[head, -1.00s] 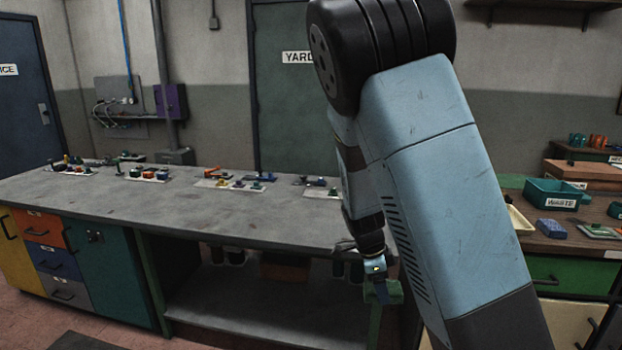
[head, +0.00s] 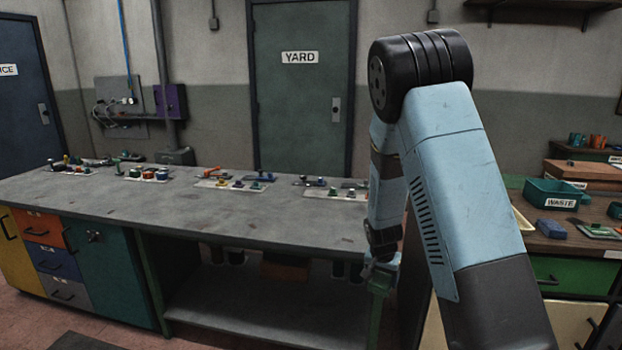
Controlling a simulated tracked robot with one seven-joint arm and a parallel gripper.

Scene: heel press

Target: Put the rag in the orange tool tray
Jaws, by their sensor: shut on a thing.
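My gripper (head: 376,274) hangs at the end of my arm, low at the front right corner of the grey workbench (head: 180,205). It is shut on a small green thing (head: 380,285) that looks like the rag. That thing is partly lost against the green bench leg behind it, so its outline is unclear. The fingers are small and dark here. I cannot make out a tray that is plainly the orange tool tray. A dull orange-brown box (head: 285,269) sits in shadow on the bench's lower shelf; I cannot tell what it is.
Several small coloured parts lie along the bench's back edge; its front top is clear. An orange drawer (head: 40,231) is shut at the bench's left. A teal WASTE bin (head: 556,193) and a blue block (head: 551,229) are on the brown counter (head: 535,242) at right.

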